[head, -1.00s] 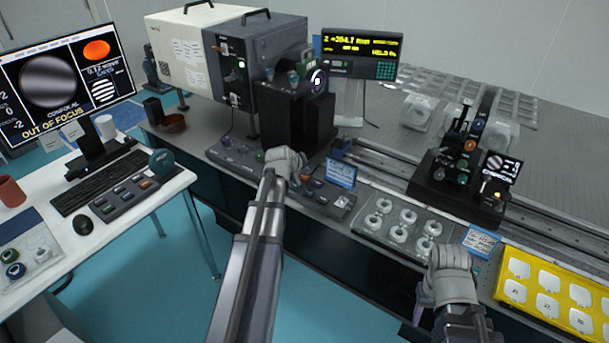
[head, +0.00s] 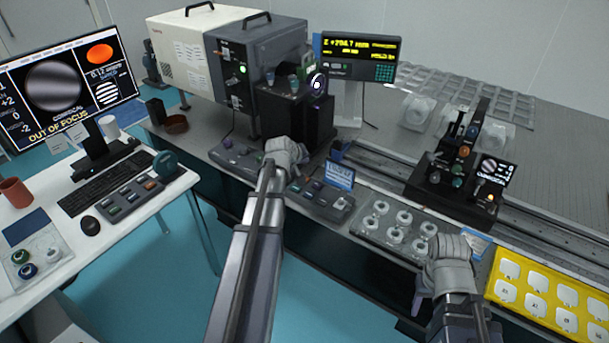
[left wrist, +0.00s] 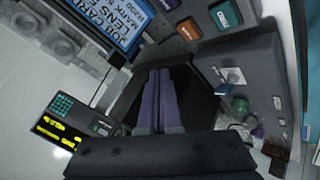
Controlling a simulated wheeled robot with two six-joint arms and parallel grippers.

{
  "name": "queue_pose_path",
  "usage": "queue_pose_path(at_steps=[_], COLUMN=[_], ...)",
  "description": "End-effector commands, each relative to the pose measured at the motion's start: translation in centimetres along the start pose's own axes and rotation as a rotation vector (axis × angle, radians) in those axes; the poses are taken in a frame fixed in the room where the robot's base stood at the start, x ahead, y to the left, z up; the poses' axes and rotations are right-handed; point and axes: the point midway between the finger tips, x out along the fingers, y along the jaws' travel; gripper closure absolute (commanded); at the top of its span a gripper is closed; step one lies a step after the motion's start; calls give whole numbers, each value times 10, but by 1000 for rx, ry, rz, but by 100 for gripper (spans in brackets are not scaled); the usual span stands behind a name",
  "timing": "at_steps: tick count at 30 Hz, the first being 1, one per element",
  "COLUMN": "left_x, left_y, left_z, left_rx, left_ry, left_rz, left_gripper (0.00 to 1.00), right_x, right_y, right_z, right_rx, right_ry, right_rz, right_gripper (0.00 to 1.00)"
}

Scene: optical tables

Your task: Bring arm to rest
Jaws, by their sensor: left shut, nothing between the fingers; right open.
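My left gripper (head: 287,152) is over the front edge of the optical table (head: 380,190), between two black control boxes. Its fingers are hidden in the head view. In the left wrist view its two purple fingers (left wrist: 160,78) lie together, shut with nothing between them. My right gripper (head: 452,250) is at the table's front edge, beside the clear tray of round white parts (head: 363,225) and the yellow tray (head: 498,291). It is open, and its fingers are mostly hidden. I cannot tell whether either gripper touches anything.
A control box with a blue card (head: 341,175) stands right of my left gripper. A lamp housing (head: 262,75) and black optics unit (head: 300,118) stand behind it. A rail carriage (head: 455,180) is farther right. The side desk (head: 150,205) holds a monitor and keyboard. Floor between is clear.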

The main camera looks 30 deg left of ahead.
Motion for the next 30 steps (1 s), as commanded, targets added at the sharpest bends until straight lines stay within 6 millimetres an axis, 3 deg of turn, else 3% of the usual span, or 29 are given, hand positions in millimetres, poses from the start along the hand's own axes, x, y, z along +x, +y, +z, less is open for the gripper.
queue_pose_path(at_steps=[23,26,29,30], left_x=[0,-3,-14,-21], left_y=[1,11,25,29], left_z=[6,35,92,121], left_rx=[11,73,202,270], left_ry=[-10,-66,-179,-237], left_rz=[-2,-14,-43,-59], left_gripper=[100,100,100,100], right_x=[1,1,1,1], right_y=[0,0,0,0], right_z=[0,0,0,0], right_rx=[0,0,0,0], right_ry=[0,0,0,0], right_rz=[0,0,0,0], right_gripper=[50,50,50,50])
